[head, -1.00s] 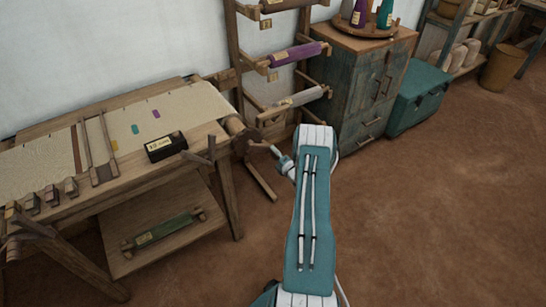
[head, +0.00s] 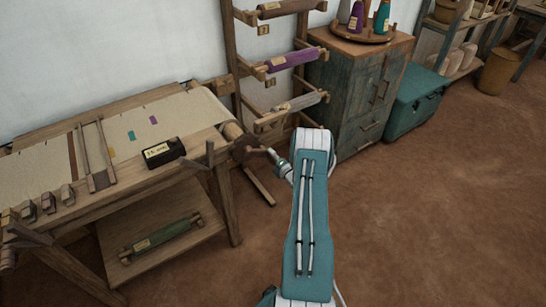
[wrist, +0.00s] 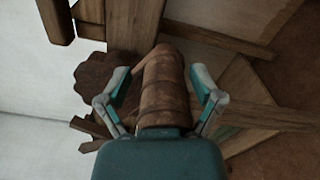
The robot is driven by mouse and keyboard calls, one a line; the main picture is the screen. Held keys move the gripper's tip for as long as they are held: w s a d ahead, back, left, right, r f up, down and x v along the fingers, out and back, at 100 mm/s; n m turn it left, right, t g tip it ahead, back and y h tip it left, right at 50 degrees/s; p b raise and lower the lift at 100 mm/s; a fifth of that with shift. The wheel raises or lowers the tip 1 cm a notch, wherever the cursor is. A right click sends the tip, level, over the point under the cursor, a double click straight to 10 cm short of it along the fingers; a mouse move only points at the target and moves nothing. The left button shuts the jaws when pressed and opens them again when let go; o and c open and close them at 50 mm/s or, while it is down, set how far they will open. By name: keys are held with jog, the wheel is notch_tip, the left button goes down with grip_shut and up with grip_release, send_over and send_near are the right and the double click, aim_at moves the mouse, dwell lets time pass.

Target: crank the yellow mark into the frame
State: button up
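The yellow mark (head: 112,152) is a small patch on the pale cloth (head: 190,115) of the loom, just right of a narrow wooden frame (head: 92,155) of two bars. Teal (head: 131,135) and purple (head: 153,120) marks lie further right. A brown ridged wooden grip (wrist: 165,85) stands between the two fingers of my gripper (wrist: 160,85) in the wrist view. The fingers look spread, with gaps beside the grip; contact is not clear. In the head view my gripper (head: 272,155) is at the loom's right end, by the dark crank part (head: 243,148), and partly hidden by my arm.
A black labelled box (head: 163,151) sits on the loom near its right edge. A green roll (head: 160,238) lies on the shelf below. Behind stand a rack with a purple roll (head: 292,60), a cabinet (head: 352,95) and a teal chest (head: 415,100). The floor at right is clear.

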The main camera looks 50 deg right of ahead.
jog(key=shift+s, duration=0.15)
jog(key=v, duration=1.1)
jog(key=shift+s, duration=0.35)
jog(key=shift+a+f, duration=0.1)
jog(key=shift+a, duration=0.05)
